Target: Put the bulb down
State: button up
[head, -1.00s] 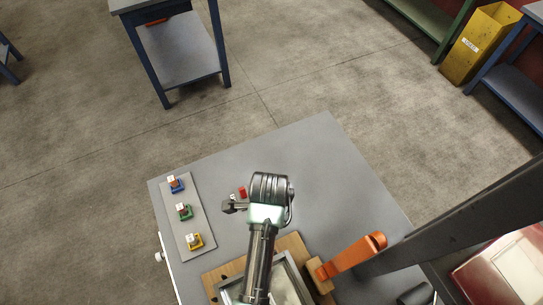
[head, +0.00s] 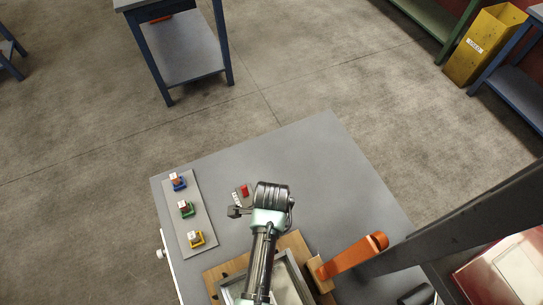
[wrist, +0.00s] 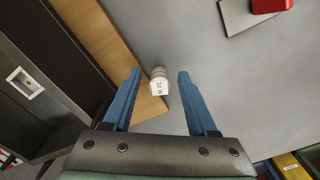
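The bulb (wrist: 159,84) shows in the wrist view as a small pale piece with a grey ribbed end and a printed white label. It is between the two blue fingers of my gripper (wrist: 157,78), beside the edge of a wooden board (wrist: 120,50). Gaps show between the bulb and both fingers, so my gripper is open around it. I cannot tell whether the bulb touches the grey tabletop (wrist: 205,70). In the head view my gripper (head: 236,211) is low over the table, left of my wrist, and the bulb cannot be made out.
A grey plate (head: 197,228) with blue, green and yellow holders lies left of my gripper. A red piece (head: 245,190) on a small labelled plate lies just beyond it. A framed wooden board (head: 212,276) and orange handle (head: 350,254) are nearer. The tabletop's far right is clear.

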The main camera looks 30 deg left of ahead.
notch_tip(320, 180, up, 12)
jog(key=w+r+n+t+y, duration=0.2)
jog(key=w+r+n+t, duration=0.35)
jog(key=w+r, duration=0.85)
jog(key=w+d+r+n+t, duration=0.1)
jog(key=w+r+t, duration=0.15)
jog(key=r, duration=0.45)
jog(key=w+d+r+n+t, duration=0.1)
jog(key=r+t, duration=0.3)
jog(key=r, duration=0.3)
jog(key=w+d+r+t, duration=0.2)
jog(key=r+t, duration=0.1)
jog(key=r, duration=0.4)
jog(key=s+d+r+n+t, duration=0.2)
jog(key=s+r+t, duration=0.2)
jog(key=r, duration=0.6)
jog(key=s+d+r+n+t+h, duration=0.1)
jog(key=s+r+t, duration=0.3)
jog(key=r, duration=0.6)
jog(key=s+d+r+n+t+h, duration=0.1)
jog(key=s+d+r+n+t, duration=0.3)
jog(key=r, duration=0.6)
jog(key=shift+s, duration=1)
jog(key=shift+f, duration=0.1)
